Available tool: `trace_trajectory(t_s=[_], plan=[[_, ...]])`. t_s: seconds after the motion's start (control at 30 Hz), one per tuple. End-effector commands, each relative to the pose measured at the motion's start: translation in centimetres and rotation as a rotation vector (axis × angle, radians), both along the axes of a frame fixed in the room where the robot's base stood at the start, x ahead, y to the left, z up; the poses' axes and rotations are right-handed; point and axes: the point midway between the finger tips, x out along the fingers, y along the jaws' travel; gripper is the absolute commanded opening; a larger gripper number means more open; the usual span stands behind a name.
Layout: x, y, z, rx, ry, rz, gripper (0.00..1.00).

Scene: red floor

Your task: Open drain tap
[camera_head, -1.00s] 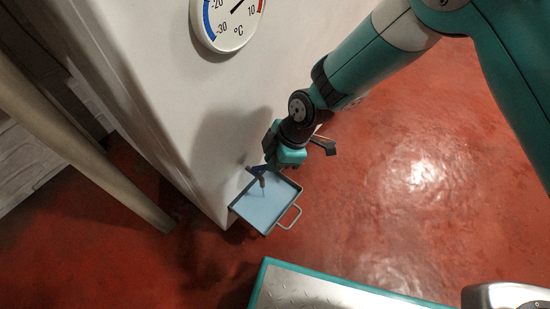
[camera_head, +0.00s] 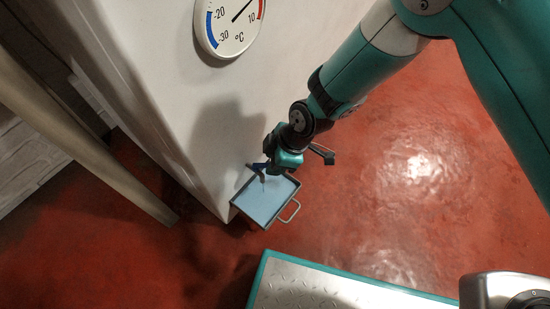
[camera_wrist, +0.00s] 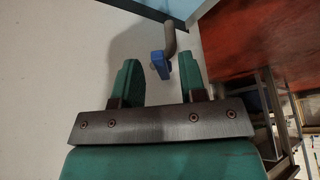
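The drain tap has a small blue handle (camera_wrist: 159,64) and a grey-brown curved pipe (camera_wrist: 170,38) in the wrist view. In the head view, the blue tap part (camera_head: 258,167) shows low on the white wall, above the tray and partly hidden by my gripper. My gripper (camera_wrist: 158,67) is open. Its two green fingers stand on either side of the blue handle, with a visible gap on both sides. Whether the handle is fully between the fingertips in depth is hard to tell. My gripper also shows from above in the head view (camera_head: 272,165).
A tray (camera_head: 247,217) with a light blue inside and a metal handle (camera_head: 291,211) is below the tap. A round thermometer dial (camera_head: 228,25) is on the white wall (camera_head: 150,80). A slanted post (camera_head: 90,135) stands left. Red floor (camera_head: 430,190) is clear to the right.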

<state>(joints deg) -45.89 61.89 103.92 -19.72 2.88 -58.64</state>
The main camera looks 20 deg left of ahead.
Motion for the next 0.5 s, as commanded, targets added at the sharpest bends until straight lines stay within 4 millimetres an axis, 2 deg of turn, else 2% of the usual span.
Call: trace_trajectory(t_s=[0.17,0.27,0.5], plan=[[0.2,-0.3,1.2,0.0,-0.001,-0.001,0.38],[0.4,-1.0,3.0,0.002,-0.002,-0.002,0.38],[1.1,-3.2,8.8,0.002,-0.003,-0.002,0.38]])
